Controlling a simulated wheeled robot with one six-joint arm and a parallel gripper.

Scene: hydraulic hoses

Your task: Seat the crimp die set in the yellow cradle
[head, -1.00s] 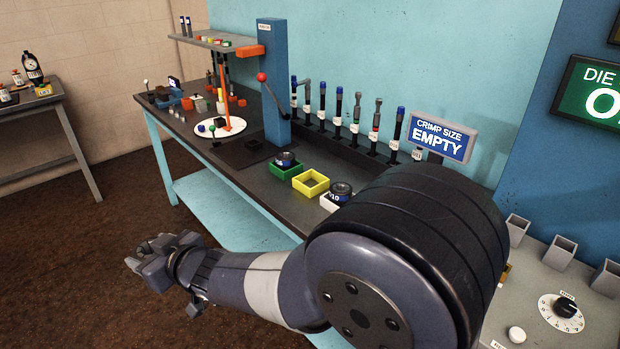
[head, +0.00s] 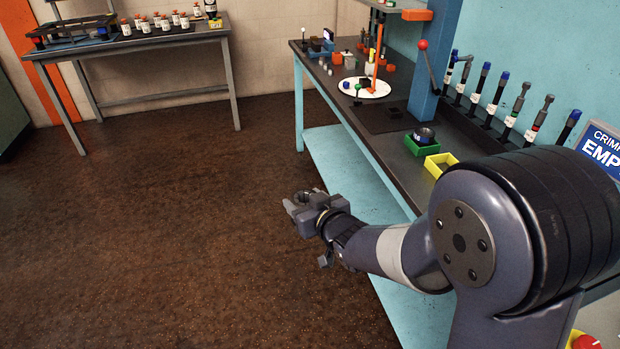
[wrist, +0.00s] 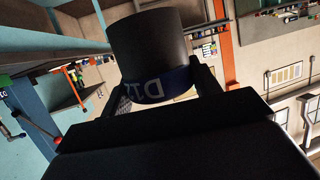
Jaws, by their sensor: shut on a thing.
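The yellow cradle (head: 452,157) stands on the dark bench top in the head view, partly covered by my arm, and its visible inside looks empty. My gripper (head: 294,206) is out over the floor, left of the bench and well apart from the cradle. In the wrist view my gripper (wrist: 165,88) is shut on a crimp die set (wrist: 147,45), a dark cylinder with a blue band. Only part of its label, which seems to start "D1", is readable. The held die set is hard to make out in the head view.
A green cradle (head: 408,143) beside the yellow one holds another dark die set (head: 424,134). Behind them stand a blue post (head: 437,60) with a red-knobbed lever and a row of hoses (head: 500,88). A far table (head: 150,95) holds bottles. Brown floor (head: 180,200) is clear.

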